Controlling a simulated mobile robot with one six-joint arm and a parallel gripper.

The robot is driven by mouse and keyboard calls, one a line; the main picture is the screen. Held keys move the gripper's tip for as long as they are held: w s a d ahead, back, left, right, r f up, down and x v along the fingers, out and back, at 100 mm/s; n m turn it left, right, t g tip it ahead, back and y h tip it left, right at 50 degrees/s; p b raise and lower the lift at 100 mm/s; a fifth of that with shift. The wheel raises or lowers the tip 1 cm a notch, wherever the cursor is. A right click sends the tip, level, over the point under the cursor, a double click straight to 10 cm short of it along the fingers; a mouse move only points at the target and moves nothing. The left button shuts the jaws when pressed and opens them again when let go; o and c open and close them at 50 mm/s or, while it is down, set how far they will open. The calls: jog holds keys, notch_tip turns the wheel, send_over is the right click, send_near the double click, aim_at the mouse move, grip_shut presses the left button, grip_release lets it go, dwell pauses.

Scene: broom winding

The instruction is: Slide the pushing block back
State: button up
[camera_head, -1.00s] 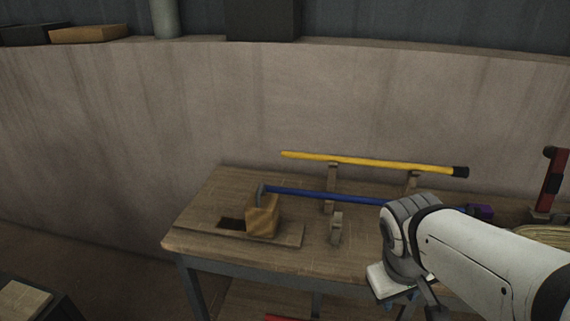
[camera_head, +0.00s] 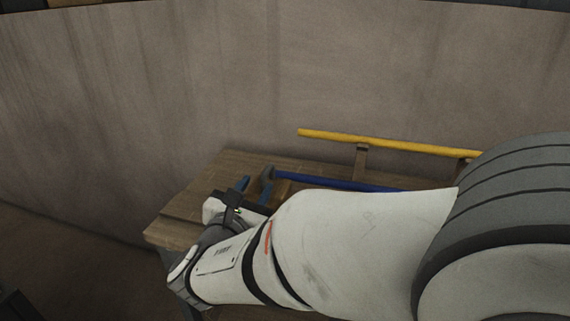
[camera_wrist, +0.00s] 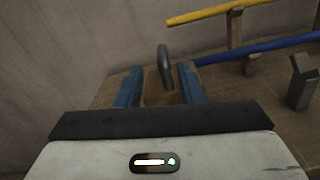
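The pushing block is a tan wooden block (camera_head: 284,187) with a curved dark metal piece on it, on the wooden bench (camera_head: 179,205). My arm hides much of it in the head view. In the wrist view the block (camera_wrist: 161,95) shows between the two blue fingers of my gripper (camera_wrist: 160,80), with the curved metal piece (camera_wrist: 164,62) rising behind. The fingers stand apart, one on each side of the block; I cannot tell whether they touch it. One blue fingertip (camera_head: 241,184) shows left of the block in the head view.
A blue rod (camera_head: 335,182) runs right from near the block. A yellow rod (camera_head: 385,144) lies on upright wooden supports behind it. A notched wooden post (camera_wrist: 301,82) stands at the right in the wrist view. A wall rises behind the bench.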

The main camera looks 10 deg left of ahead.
aim_at(273, 162)
jog(key=w, duration=0.7)
jog(key=shift+w+d+b, duration=0.3)
jog(key=shift+w+d, duration=0.05)
jog(key=shift+w, duration=0.05)
grip_shut()
